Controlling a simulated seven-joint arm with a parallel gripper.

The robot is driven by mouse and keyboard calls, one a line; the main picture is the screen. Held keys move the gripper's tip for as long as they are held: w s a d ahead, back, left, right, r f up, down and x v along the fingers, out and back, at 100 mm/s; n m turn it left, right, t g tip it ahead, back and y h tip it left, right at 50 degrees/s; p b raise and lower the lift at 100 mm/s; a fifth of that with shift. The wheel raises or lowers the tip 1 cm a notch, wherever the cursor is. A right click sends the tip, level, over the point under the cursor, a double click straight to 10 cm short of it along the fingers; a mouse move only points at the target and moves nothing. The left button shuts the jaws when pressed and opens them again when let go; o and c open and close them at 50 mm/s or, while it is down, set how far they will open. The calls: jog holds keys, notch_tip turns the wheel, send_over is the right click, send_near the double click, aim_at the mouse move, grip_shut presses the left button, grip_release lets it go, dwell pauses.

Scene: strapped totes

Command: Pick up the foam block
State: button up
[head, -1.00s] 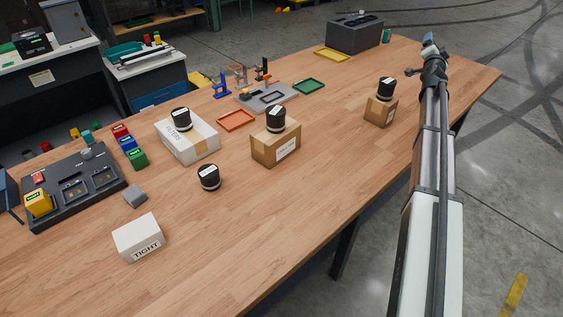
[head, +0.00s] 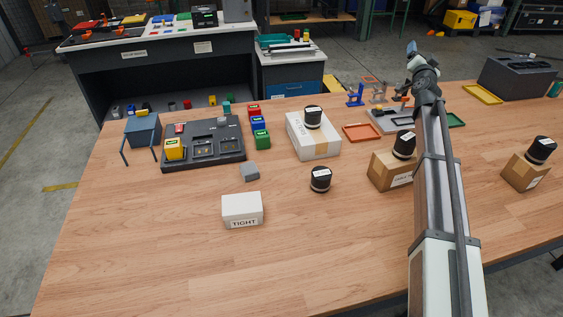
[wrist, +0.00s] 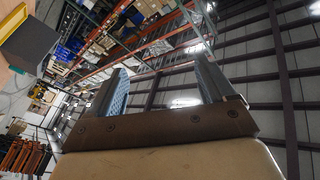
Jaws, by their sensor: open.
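A small grey block (head: 250,172), likely the foam block, lies on the wooden table between the dark grey station and the white box marked TIGHT. Nothing touches it. My gripper (head: 411,47) is raised at the far end of my arm, well to the right of the block and apart from it. In the wrist view my gripper (wrist: 158,88) shows two blue-grey fingers spread wide with nothing between them. That view looks up at shelving and roof beams, and the block is not in it.
The white TIGHT box (head: 243,209) stands just in front of the block. A black jar (head: 320,180) is to its right, and the dark station (head: 203,143) with a yellow cube is to its left. Cardboard boxes (head: 391,171) stand further right. The table's front left is clear.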

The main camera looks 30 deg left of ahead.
jog(key=s+a+f+n+g+y, duration=0.25)
jog(key=s+a, duration=0.25)
jog(key=a, duration=0.4)
jog(key=s+a+f+n+g+y, duration=0.1)
jog(key=s+a+f+n+g, duration=0.15)
jog(key=s+a, duration=0.4)
jog(key=s+a+f+n+g+y, duration=0.1)
jog(key=s+a+n+g, duration=0.25)
jog(key=a, duration=0.65)
jog(key=n+g+h, duration=0.6)
jog(key=g+h, duration=0.4)
jog(key=g, duration=0.1)
send_over(249, 168)
notch_tip(249, 168, down, 8)
jog(key=shift+m, duration=0.25)
notch_tip(249, 168, down, 7)
jog(key=shift+w+d+f, duration=0.1)
jog(key=shift+w+f, duration=0.05)
jog(key=shift+f, duration=2.65)
jog(key=shift+c, duration=0.5)
